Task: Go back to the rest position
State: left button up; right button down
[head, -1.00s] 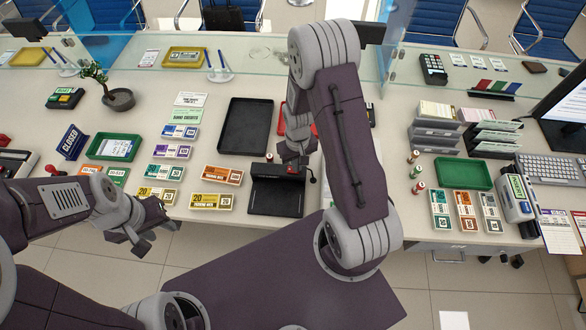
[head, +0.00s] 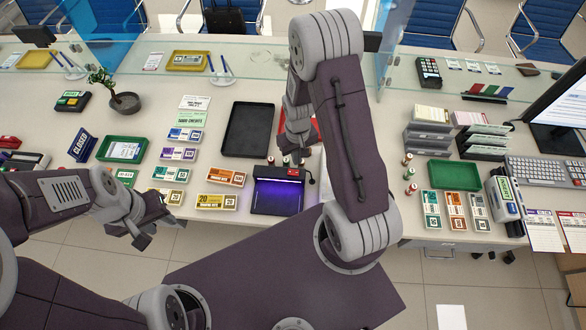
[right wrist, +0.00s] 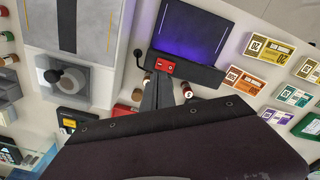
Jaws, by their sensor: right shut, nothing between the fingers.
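My left gripper (head: 146,236) hangs over the front edge of the counter at the left in the head view. Its fingers are small and dark, and I cannot tell whether they are open or shut. My right gripper (head: 295,158) is over the counter, just behind the black lamp device (head: 277,198). It is shut and empty. In the right wrist view, its fingers (right wrist: 160,95) point toward the device's red switch (right wrist: 165,66), close to it; I cannot tell whether they touch. The device (right wrist: 190,35) glows purple.
A black tray (head: 248,130) lies left of my right gripper. Banded note bundles (head: 222,177) lie left of the device. Small rolls (head: 409,174) and a green tray (head: 455,175) stand to the right. A glass screen (head: 260,68) runs along the back.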

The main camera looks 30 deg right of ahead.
jog(key=shift+f, duration=0.1)
jog(key=shift+w+a+f, duration=0.1)
jog(key=shift+f, duration=0.05)
jog(key=w+a+r+t+b, duration=0.2)
jog(key=a+r+t+b, duration=0.1)
jog(key=r+b, duration=0.25)
jog(key=s+a+r+g, duration=0.1)
jog(key=s+r, duration=0.1)
jog(key=s, duration=0.8)
jog(key=shift+s+a+g, duration=0.2)
jog(key=shift+a+g, duration=0.15)
jog(key=shift+g, duration=0.05)
jog(key=shift+s+r, duration=0.1)
jog(key=shift+s, duration=0.1)
jog(key=shift+w, duration=0.15)
